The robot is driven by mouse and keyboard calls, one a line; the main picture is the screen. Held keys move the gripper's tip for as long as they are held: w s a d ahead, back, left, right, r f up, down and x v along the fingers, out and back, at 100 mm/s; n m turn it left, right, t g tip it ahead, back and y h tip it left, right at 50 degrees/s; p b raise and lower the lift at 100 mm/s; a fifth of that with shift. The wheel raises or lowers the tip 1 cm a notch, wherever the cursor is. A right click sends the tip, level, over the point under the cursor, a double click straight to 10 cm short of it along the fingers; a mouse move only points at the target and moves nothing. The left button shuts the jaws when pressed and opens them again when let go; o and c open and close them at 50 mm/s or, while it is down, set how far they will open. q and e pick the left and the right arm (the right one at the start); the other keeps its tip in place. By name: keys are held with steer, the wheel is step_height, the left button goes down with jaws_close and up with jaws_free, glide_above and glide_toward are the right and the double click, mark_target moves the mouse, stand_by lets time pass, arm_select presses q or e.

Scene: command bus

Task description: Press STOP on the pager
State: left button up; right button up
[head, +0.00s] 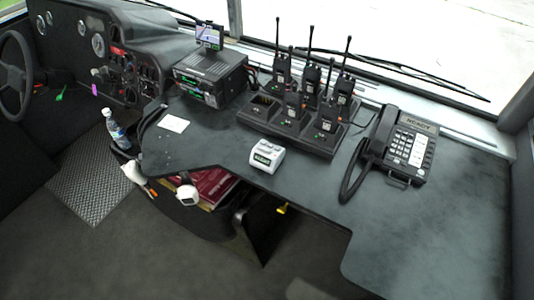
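The pager (267,155) is a small white box with a dark greenish display on its front face. It sits upright on the dark dashboard counter (450,235), close to the counter's front edge and in front of the radio charger. Small buttons seem to be on its top, but they are too small to read, so I cannot tell which is STOP. Neither of my grippers shows in the head view, and nothing touches the pager.
Behind the pager stands a charger (318,144) with several upright handheld radios. A corded desk phone (405,148) is to the right, a radio unit (211,78) to the left. A bottle (117,130) and a white card (173,123) are further left. The right counter is clear.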

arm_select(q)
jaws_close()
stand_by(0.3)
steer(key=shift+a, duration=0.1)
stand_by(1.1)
